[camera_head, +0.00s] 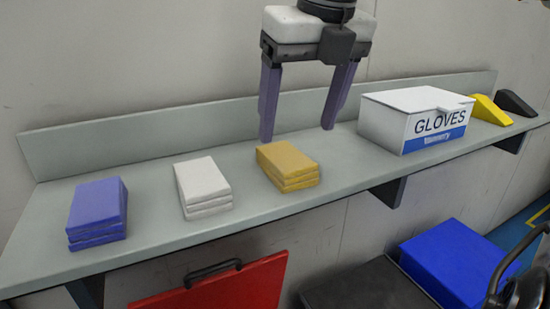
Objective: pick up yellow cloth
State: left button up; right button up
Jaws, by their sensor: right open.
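A folded yellow cloth stack (288,165) lies on the grey shelf (150,165), between a white cloth stack and a white gloves box. My right gripper (298,137) comes down from the top of the picture with its two purple fingers spread wide. Its fingertips are at the far side of the yellow cloth, one near its back left and one to its back right. Nothing is between the fingers. Whether the tips touch the shelf I cannot tell. My left gripper is not in view.
A white cloth stack (203,187) and a blue one (97,212) lie to the left. The gloves box (414,118), a yellow wedge (490,110) and a black wedge (515,103) stand to the right. A raised back panel (130,138) runs behind. A red panel (225,285) is below.

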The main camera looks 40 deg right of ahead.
aim_at(287, 157)
jog(key=shift+f, duration=0.65)
jog(key=shift+w+f, duration=0.25)
jog(key=shift+f, duration=0.35)
jog(key=x, duration=0.4)
jog(key=shift+w+a+f+p, duration=0.2)
jog(key=shift+w+p, duration=0.1)
jog(key=shift+p, duration=0.1)
jog(key=shift+w+f, duration=0.1)
jog(key=shift+f, duration=0.05)
jog(key=c, duration=1.1)
jog(key=shift+r, duration=0.2)
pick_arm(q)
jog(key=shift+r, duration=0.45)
pick_arm(e)
notch_tip(287, 157, up, 10)
jog(key=shift+f, duration=0.15)
